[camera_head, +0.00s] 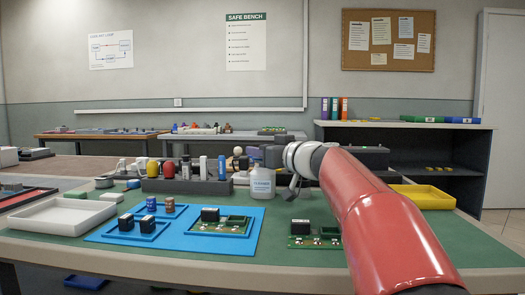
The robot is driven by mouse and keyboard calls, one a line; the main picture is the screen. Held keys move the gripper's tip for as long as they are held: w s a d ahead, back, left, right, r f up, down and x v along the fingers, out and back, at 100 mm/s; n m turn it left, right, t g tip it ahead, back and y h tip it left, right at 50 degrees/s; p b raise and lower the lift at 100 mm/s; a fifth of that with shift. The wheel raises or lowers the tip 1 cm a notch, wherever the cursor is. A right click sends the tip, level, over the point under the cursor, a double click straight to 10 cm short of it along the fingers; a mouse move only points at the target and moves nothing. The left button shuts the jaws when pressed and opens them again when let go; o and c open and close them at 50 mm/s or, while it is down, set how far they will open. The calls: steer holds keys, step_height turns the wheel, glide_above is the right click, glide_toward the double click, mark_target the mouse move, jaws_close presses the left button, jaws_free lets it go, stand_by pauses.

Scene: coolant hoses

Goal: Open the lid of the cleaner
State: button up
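The cleaner (261,184) is a small white container with a printed label, standing upright on the green bench mat behind the blue mat. Its upper right part is partly covered by my gripper. My gripper (273,160) is at the end of my red arm, beside and over the top of the cleaner. Its fingertips are small and dark here, and I cannot tell whether they are open, shut or touching the lid. The lid itself is not clear in this view.
A dark rack (186,186) with several small bottles stands left of the cleaner. A blue mat (190,249) in front holds small parts and a green circuit board. A second board (305,241) lies near my arm. A white tray (64,216) is left, a yellow tray (424,197) right.

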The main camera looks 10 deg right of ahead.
steer(key=shift+c, duration=0.4)
jaws_close()
